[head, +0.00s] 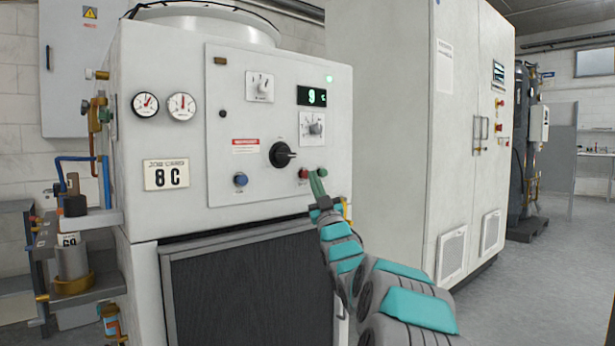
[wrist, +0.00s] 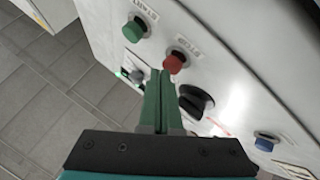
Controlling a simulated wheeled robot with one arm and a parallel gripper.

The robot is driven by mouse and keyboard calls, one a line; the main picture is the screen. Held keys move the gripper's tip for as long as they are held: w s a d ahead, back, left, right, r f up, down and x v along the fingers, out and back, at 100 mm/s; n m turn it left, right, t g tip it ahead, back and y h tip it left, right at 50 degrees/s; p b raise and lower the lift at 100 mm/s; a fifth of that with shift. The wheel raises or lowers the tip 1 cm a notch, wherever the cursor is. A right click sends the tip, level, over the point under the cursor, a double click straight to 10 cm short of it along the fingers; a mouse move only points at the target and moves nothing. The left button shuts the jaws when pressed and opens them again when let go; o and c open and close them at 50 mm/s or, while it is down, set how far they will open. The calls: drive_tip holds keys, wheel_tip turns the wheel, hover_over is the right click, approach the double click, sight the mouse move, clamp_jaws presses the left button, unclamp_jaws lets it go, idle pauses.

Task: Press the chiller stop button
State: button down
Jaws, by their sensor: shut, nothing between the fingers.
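The chiller's red stop button (head: 303,174) is on the lower right of its front panel. In the wrist view the red button (wrist: 174,63) sits just above and right of the fingertips, by a label that appears to read STOP. The green button (wrist: 133,31), by a START label, is further up and left; the head view shows a green button (head: 322,171) right of the red one. My gripper (head: 315,173) is shut and empty, with green fingers; its tips (wrist: 160,72) are close to the red button. I cannot tell whether they touch it.
A black rotary knob (head: 282,155) and a blue button (head: 240,180) are on the same panel. A lit display (head: 311,96) reads 9. A tall white cabinet (head: 400,130) stands close on the right.

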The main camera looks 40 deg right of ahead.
drive_tip(key=shift+w, duration=0.3)
drive_tip(key=shift+s, duration=0.15)
idle(0.5)
drive_tip(key=shift+s+b, duration=0.55)
drive_tip(key=shift+s, duration=0.15)
drive_tip(key=shift+s+d+b, duration=0.2)
drive_tip(key=shift+s+b, duration=0.8)
drive_tip(key=shift+s, duration=1.5)
